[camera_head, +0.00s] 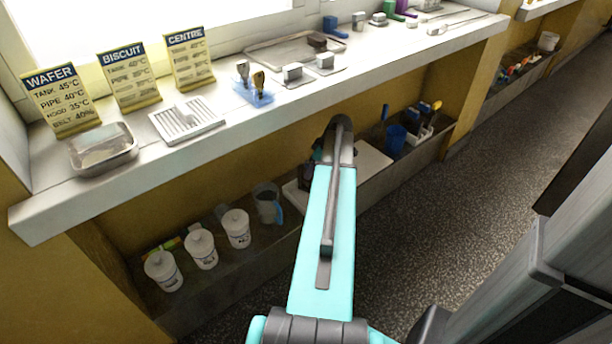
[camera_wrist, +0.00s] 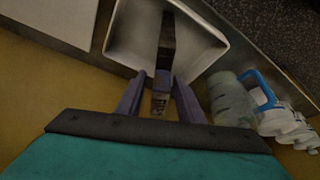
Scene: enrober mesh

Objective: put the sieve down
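In the wrist view, the two fingers of my gripper (camera_wrist: 162,80) are close together around a narrow dark bar-shaped thing, which I take to be the sieve (camera_wrist: 167,35). It is seen nearly edge-on, so its mesh cannot be made out. A small patterned end shows between the fingers. It is in front of a white tray (camera_wrist: 205,50); I cannot tell whether it touches the tray. In the head view, my arm hides the gripper and most of the held thing. The white tray (camera_head: 373,160) shows on the lower shelf on both sides of my arm.
On the lower shelf, a clear jug (camera_head: 267,203) with a blue handle and white lidded tubs (camera_head: 238,229) stand left of the tray. A blue cup (camera_head: 396,139) stands to its right. The counter (camera_head: 230,140) above overhangs the shelf and carries trays, signs and small blocks.

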